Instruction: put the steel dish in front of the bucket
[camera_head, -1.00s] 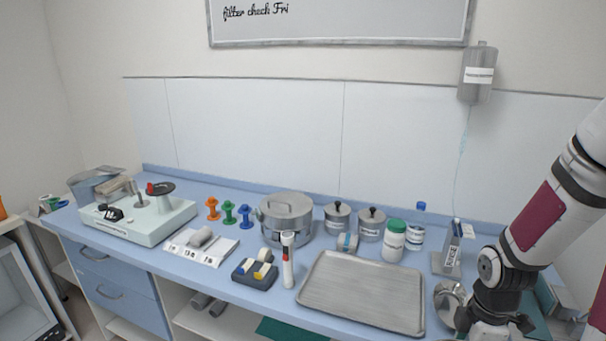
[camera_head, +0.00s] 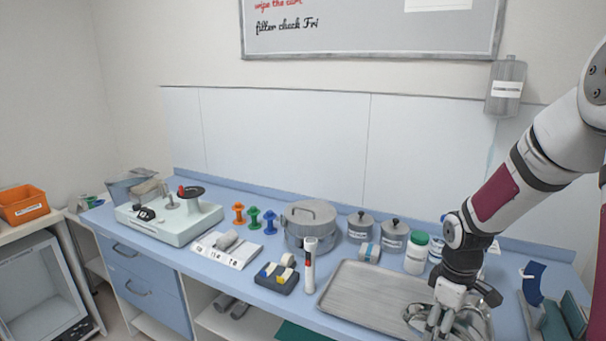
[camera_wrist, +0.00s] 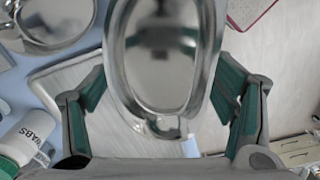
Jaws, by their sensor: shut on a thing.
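The steel dish (camera_wrist: 165,60) is a shiny, elongated bowl between my fingers in the wrist view. My gripper (camera_wrist: 163,100) is shut on it. In the head view my gripper (camera_head: 442,318) holds the dish (camera_head: 415,318) over the right front part of the metal tray, partly hidden by the fingers. I cannot tell the gap below.
The metal tray (camera_head: 350,296) is empty. Behind it stand a white green-capped bottle (camera_head: 416,256), two lidded canisters (camera_head: 392,238) and a lidded steel pot (camera_head: 309,232). Left are a marker-like tube (camera_head: 309,268), a dark block (camera_head: 272,280), coloured spools (camera_head: 254,217) and a pale green device (camera_head: 168,224).

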